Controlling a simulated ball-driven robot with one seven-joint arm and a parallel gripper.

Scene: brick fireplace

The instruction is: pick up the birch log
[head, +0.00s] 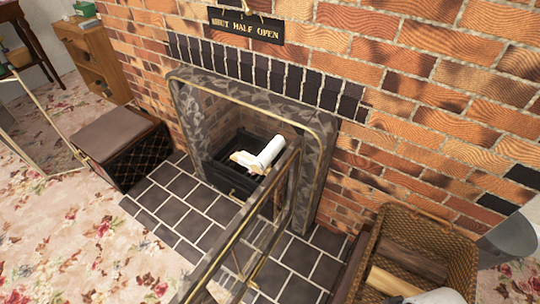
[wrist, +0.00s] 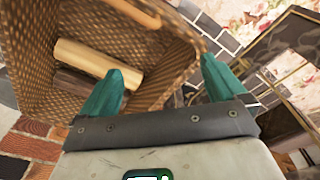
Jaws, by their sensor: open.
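A pale tan log (wrist: 88,58) lies in the wicker basket (wrist: 35,60), left of my left finger in the wrist view. It also shows in the head view as a pale log (head: 392,282), partly covered by my arm. A white cylinder (head: 268,152) rests at the fireplace opening beside a pale piece. I cannot tell from its surface which of these is birch. My gripper (wrist: 168,68) is open and empty, with teal fingers apart at the basket's rim. In the head view its fingers cannot be made out.
A darker brown piece (wrist: 75,84) lies beside the tan log. An open fire screen (head: 250,215) stands before the hearth. A dark padded box (head: 125,150) stands left. The floral carpet (head: 85,245) is clear.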

